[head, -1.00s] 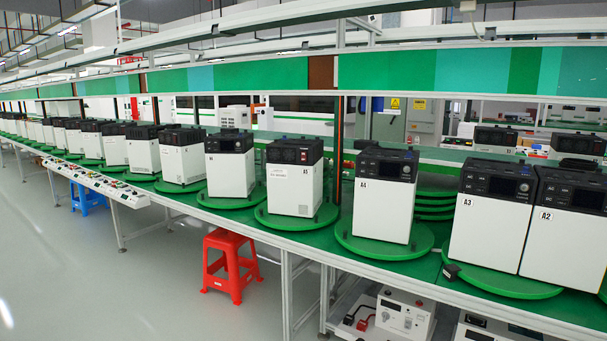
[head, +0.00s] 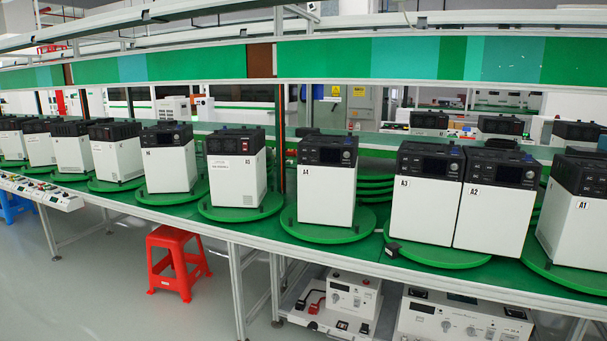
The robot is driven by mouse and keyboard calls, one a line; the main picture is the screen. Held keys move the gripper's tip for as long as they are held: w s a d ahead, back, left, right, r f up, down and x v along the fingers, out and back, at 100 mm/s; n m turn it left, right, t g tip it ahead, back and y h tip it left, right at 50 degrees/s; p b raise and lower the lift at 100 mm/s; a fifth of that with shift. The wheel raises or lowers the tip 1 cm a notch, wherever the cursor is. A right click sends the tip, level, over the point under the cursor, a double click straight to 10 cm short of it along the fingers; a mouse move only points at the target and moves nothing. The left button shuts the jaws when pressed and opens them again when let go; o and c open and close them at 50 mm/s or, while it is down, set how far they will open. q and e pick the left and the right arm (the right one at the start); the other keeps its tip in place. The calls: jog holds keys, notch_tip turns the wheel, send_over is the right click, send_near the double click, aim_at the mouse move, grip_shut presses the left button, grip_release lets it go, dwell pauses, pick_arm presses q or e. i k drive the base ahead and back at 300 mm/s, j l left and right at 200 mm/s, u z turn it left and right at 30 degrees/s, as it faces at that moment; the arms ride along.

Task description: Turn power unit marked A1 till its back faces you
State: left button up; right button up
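The power unit marked A1 (head: 578,228) is at the right edge of the head view, partly cut off by the frame. It is a white box with a black top, and its A1 label is on the white face towards me. It stands upright on a green turntable (head: 540,262), which is also cut off at the right. Neither of my grippers shows in the view.
Units A2 (head: 486,222) and A3 (head: 424,215) stand side by side left of A1. A4 (head: 325,195) and several more units stand on turntables further left. A small black block (head: 392,250) lies by A3's turntable. A red stool (head: 178,262) stands on the floor in front.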

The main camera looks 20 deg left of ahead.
aim_at(532, 255)
jog(key=i+l, duration=0.25)
jog(key=l, duration=0.4)
jog(key=i+l+u, duration=0.15)
jog(key=l, duration=0.5)
jog(key=i+l, duration=0.3)
jog(key=l, duration=0.35)
jog(key=i+l+u, duration=0.1)
jog(key=l, duration=0.55)
jog(key=i+l, duration=0.25)
jog(key=l, duration=0.45)
jog(key=i+l+u, duration=0.15)
jog(key=l, duration=0.5)
jog(key=i+l, duration=0.2)
jog(key=l, duration=0.5)
jog(key=i+l+u, duration=0.1)
jog(key=l, duration=0.6)
